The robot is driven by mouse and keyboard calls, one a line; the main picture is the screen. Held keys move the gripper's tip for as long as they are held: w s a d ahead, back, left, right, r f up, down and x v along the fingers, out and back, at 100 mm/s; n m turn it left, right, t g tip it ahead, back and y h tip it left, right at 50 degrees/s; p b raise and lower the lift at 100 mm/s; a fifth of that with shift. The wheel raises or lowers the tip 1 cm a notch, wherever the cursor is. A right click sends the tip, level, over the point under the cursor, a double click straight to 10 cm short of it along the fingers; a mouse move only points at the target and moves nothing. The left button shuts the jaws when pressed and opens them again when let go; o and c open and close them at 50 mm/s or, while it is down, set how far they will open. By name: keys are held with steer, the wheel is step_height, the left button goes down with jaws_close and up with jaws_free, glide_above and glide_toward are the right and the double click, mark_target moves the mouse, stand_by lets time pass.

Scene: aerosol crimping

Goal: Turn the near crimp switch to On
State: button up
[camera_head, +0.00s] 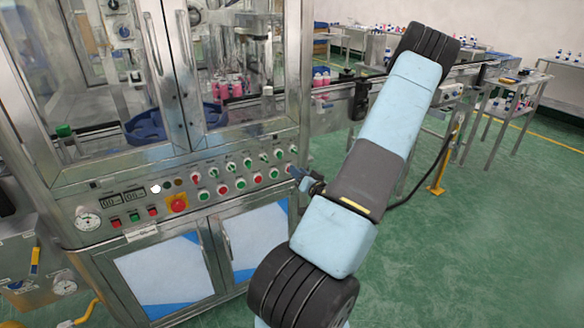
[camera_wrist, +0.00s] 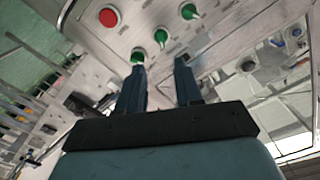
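The control panel (camera_head: 190,190) on the front of the machine carries a row of green rotary switches (camera_head: 247,161) above a row of red and green buttons (camera_head: 240,183). The labels are too small to read, so I cannot tell which switch is the near crimp one. My gripper (camera_head: 298,176) is at the panel's right end, partly hidden by my arm. In the wrist view my gripper (camera_wrist: 160,68) has its two dark fingers apart, with nothing visible between them. A green switch (camera_wrist: 138,55) shows right at the left fingertip; contact is unclear. Two more green switches (camera_wrist: 161,38) (camera_wrist: 189,12) lie beyond.
A red button (camera_wrist: 109,17) is on the panel in the wrist view. A red emergency stop (camera_head: 178,204) and a pressure gauge (camera_head: 88,219) are at the panel's left. A conveyor (camera_head: 335,93) runs out to the right. Green floor (camera_head: 480,240) is open at right.

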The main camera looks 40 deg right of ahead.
steer(key=shift+v, duration=1.2)
steer(key=shift+w, duration=0.1)
steer(key=w+a+r+n+g+y, duration=0.2)
steer(key=w+a+r+n+g, duration=0.4)
steer(key=w, duration=0.2)
steer(key=a+r+n+g+h, duration=0.1)
steer(key=a+r+g, duration=0.2)
steer(key=a+r, duration=0.7)
steer(key=s+a+r+n+g+y, duration=0.1)
steer(key=s+a+r, duration=0.6)
steer(key=s+a, duration=0.3)
steer(key=s+a+r+n+g+y, duration=0.1)
steer(key=s+a+r+y, duration=0.1)
steer(key=s+a+r, duration=0.5)
steer(key=s+a, duration=0.3)
steer(key=shift+s+r+g, duration=0.2)
steer(key=shift+s+g, duration=0.05)
steer(key=shift+g, duration=0.15)
steer(key=shift+a, duration=0.1)
